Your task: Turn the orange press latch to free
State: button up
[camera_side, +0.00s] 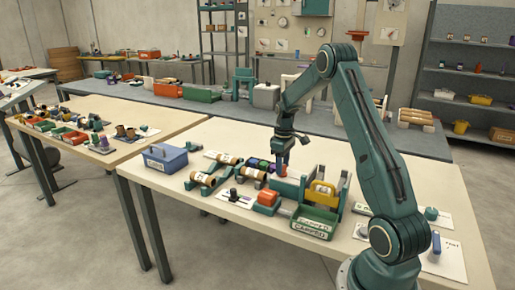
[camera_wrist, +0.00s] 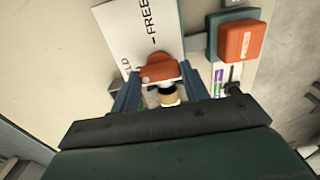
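The orange press latch (camera_wrist: 160,70) lies between the tips of my gripper's two blue fingers in the wrist view. A pale and gold round part (camera_wrist: 167,98) shows just below it. The fingers stand apart, one on each side of the latch, and their tips come right up to its edges. Whether they grip it is not clear. The white card (camera_wrist: 130,35) beside it reads "FREE", with another word partly hidden. In the side view my gripper (camera_side: 284,165) points down over the table, with orange at its tips; the latch's angle is too small to tell there.
An orange press block on a teal base (camera_wrist: 238,42) stands right of the latch in the wrist view.

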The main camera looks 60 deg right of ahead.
jog(key=shift+m, duration=0.4)
jog(key=m, duration=0.3)
jog(key=shift+m, duration=0.3)
jog(key=m, duration=0.9)
jog(key=shift+r+m, duration=0.1)
jog(key=shift+m, duration=2.2)
jog(key=o, duration=1)
jog(key=shift+c, duration=0.2)
